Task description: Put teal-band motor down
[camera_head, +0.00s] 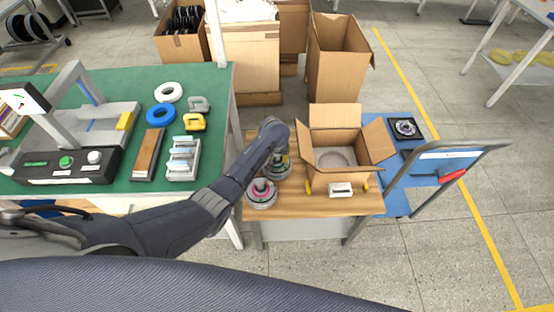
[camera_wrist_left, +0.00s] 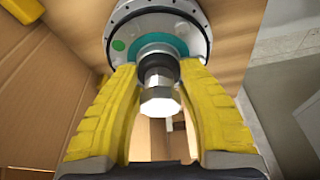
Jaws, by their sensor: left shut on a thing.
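The teal-band motor (camera_wrist_left: 158,22) is a round metal hub with a teal ring around its shaft, at the top of the left wrist view. My left gripper (camera_wrist_left: 160,78) has its yellow fingers shut on the motor's shaft. In the head view the teal-band motor (camera_head: 278,171) is partly hidden under my left gripper (camera_head: 281,153), at the wooden table's left part, beside the open box. I cannot tell whether it touches the table top. A second motor with a pink-red band (camera_head: 261,194) stands just in front of it. My right gripper is not in view.
An open cardboard box (camera_head: 342,178) stands on the wooden table (camera_head: 305,208), with a small white item (camera_head: 341,190) in front. A blue cart (camera_head: 397,200) is to the right. The green workbench (camera_head: 215,110) is on the left.

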